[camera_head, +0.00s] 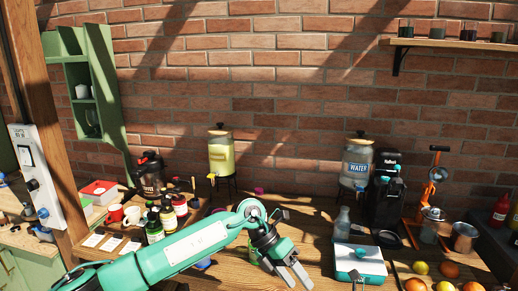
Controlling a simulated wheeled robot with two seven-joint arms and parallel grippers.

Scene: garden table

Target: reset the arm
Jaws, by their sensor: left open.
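My left arm reaches in from the lower left over the wooden table (312,232). Its gripper (297,281) points down and to the right, with its two grey fingers apart and nothing seen between them. A green object is partly hidden behind the wrist. A white and teal box (361,263) sits on the table just right of the gripper.
A yellow drink dispenser (221,156) and a water dispenser (356,163) stand at the brick wall. A black coffee machine (386,195), a clear bottle (342,224) and several fruits (449,270) are at right. Several bottles and red mugs (115,213) crowd the left.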

